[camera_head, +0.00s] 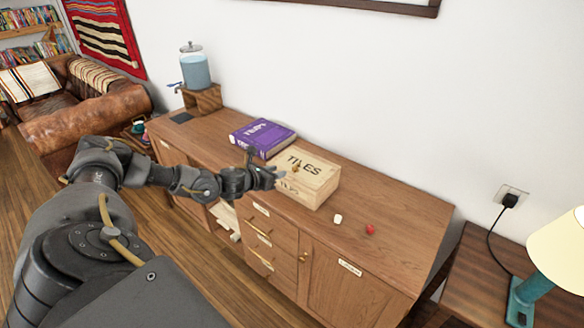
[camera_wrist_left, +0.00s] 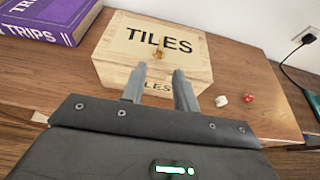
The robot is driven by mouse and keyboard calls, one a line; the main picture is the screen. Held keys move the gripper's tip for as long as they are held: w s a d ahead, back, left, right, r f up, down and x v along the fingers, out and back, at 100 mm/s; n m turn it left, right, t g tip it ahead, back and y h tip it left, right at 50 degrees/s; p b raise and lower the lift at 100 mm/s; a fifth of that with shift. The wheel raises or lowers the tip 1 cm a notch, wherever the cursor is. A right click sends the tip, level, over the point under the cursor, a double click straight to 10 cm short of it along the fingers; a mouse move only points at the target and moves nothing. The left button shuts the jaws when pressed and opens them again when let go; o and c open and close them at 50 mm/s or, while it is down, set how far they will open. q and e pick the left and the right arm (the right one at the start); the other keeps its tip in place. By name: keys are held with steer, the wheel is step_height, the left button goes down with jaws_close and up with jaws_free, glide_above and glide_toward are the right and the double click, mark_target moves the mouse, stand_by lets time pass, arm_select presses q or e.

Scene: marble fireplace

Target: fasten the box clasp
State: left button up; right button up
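The light wooden box (camera_head: 322,182) lettered TILES sits closed on the wooden sideboard; it also shows in the left wrist view (camera_wrist_left: 190,72). A small brass clasp (camera_head: 296,168) is at the front edge of its lid. In the left wrist view the clasp (camera_wrist_left: 160,54) appears just beyond and between the fingertips; whether it is fastened is too small to tell. My left gripper (camera_head: 279,177) is at the front of the box; in its wrist view the two fingers (camera_wrist_left: 160,78) are apart with nothing between them. My right gripper is not in view.
A purple book (camera_head: 262,137) lies left of the box on the sideboard (camera_head: 385,215). A white die (camera_head: 338,218) and a red one (camera_head: 370,229) lie to its right. A drink dispenser (camera_head: 195,70) stands at the far left end. The sideboard's right end is clear.

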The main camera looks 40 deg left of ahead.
mark_target(293, 167)
arm_select(q)
steer(key=p+x, duration=0.2)
steer(key=x, duration=0.7)
steer(key=shift+w+f, duration=0.1)
steer(key=shift+w, duration=0.2)
jaws_close()
